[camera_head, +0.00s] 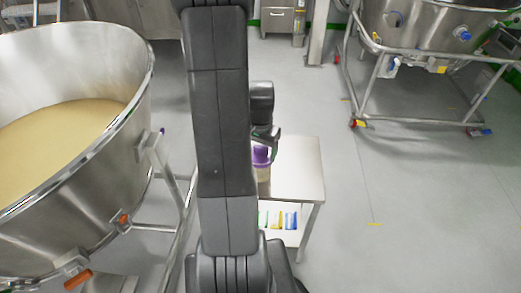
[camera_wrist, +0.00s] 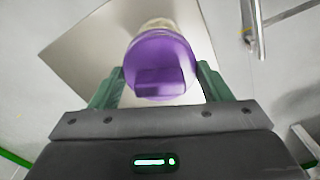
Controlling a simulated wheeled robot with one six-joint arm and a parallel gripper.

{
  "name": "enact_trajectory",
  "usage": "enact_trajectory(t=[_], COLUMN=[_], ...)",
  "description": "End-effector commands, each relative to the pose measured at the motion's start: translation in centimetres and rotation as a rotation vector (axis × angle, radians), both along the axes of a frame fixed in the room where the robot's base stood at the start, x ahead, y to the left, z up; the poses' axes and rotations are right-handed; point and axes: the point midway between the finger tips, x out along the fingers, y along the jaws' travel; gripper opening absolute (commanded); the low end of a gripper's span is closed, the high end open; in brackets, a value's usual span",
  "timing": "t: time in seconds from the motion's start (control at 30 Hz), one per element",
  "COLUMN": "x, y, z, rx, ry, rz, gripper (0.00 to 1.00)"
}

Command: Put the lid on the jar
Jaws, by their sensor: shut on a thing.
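The purple lid (camera_wrist: 162,55) is between the two green fingers of my gripper (camera_wrist: 160,72) in the wrist view. My gripper is shut on it. The jar (camera_wrist: 158,24), pale and beige, shows just beyond the lid, which hides most of it. In the head view the purple lid (camera_head: 261,155) appears directly over the jar (camera_head: 263,173), which stands on a small steel table (camera_head: 300,165). My arm hides part of the jar and the left of the table. I cannot tell whether the lid is seated or slightly above the rim.
A large steel bowl of beige powder (camera_head: 65,125) on a wheeled frame stands close at the left. Another steel vessel (camera_head: 425,25) on a wheeled frame stands at the back right. Coloured items (camera_head: 278,219) lie on the table's lower shelf. The floor to the right is clear.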

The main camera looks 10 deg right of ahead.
Motion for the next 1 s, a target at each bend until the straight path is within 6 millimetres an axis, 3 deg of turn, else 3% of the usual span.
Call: enact_trajectory(t=[0.03, 0.2, 0.23, 0.33, 0.37, 0.73, 0.87, 1.0], x=[-0.6, -0.7, -0.7, -0.6, -0.6, -0.4, -0.3, -0.3], y=[0.2, 0.2, 0.2, 0.2, 0.2, 0.1, 0.1, 0.1], z=[-1.1, -1.2, -1.2, -1.1, -1.0, 0.0, 1.9, 5.0], rx=[0.007, 0.008, 0.008, 0.007, 0.007, 0.004, 0.004, 0.003], ry=[0.02, 0.022, 0.022, 0.019, 0.018, 0.012, 0.008, 0.005], rz=[-0.004, -0.006, -0.006, -0.005, -0.004, -0.003, -0.003, -0.003], gripper=[0.49, 0.5, 0.76, 0.95, 0.97, 0.97, 0.97, 0.97])
